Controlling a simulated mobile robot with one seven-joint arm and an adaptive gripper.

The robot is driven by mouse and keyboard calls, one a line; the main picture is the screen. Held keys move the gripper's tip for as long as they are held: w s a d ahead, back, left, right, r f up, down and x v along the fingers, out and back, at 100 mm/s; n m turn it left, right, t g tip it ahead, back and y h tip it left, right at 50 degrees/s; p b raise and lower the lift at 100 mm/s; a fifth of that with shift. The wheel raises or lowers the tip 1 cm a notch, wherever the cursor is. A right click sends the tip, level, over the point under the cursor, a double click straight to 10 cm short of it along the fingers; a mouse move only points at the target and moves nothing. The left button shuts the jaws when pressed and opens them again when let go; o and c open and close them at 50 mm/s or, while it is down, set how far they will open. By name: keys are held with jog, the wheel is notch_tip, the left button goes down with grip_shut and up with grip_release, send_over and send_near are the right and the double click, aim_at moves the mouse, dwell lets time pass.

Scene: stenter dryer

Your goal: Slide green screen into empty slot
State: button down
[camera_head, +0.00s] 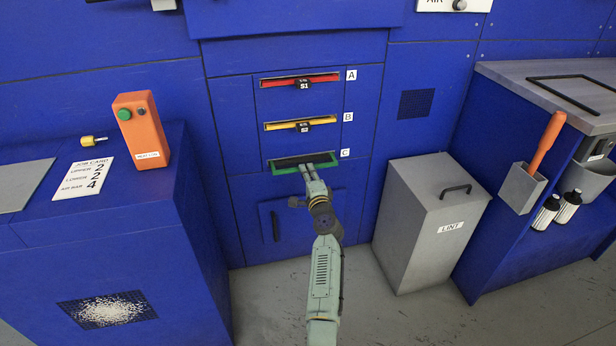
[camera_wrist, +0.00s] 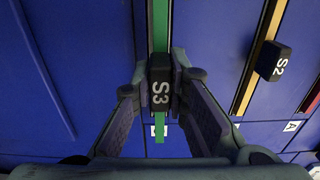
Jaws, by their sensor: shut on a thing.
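The green screen (camera_head: 284,170) is at slot C (camera_head: 292,158), the lowest of three slots in the blue panel. Its green front edge shows just below and in front of the dark opening; how far in it reaches I cannot tell. My gripper (camera_head: 309,170) is at the middle of that edge. In the wrist view my gripper (camera_wrist: 160,88) is shut on the black S3 handle (camera_wrist: 160,82) of the screen, one finger on each side. The green strip (camera_wrist: 160,28) runs straight past the handle there. The fingers hide part of the edge in the head view.
Above, the red S1 screen (camera_head: 325,78) sits in slot A and the yellow S2 screen (camera_head: 280,126) in slot B. A grey lint bin (camera_head: 415,235) stands right of my arm. A blue cabinet (camera_head: 90,240) stands at left, a workbench (camera_head: 540,75) at right.

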aim_at(304, 163)
jog(key=shift+b+x, duration=1.85)
jog(key=shift+x, duration=0.7)
jog(key=c, duration=1.5)
grip_release()
jog(key=shift+s+f, duration=0.1)
jog(key=shift+s+d, duration=0.1)
jog(key=shift+s, duration=0.1)
jog(key=v, duration=1.1)
jog(key=shift+s+d, duration=0.1)
jog(key=shift+s, duration=0.15)
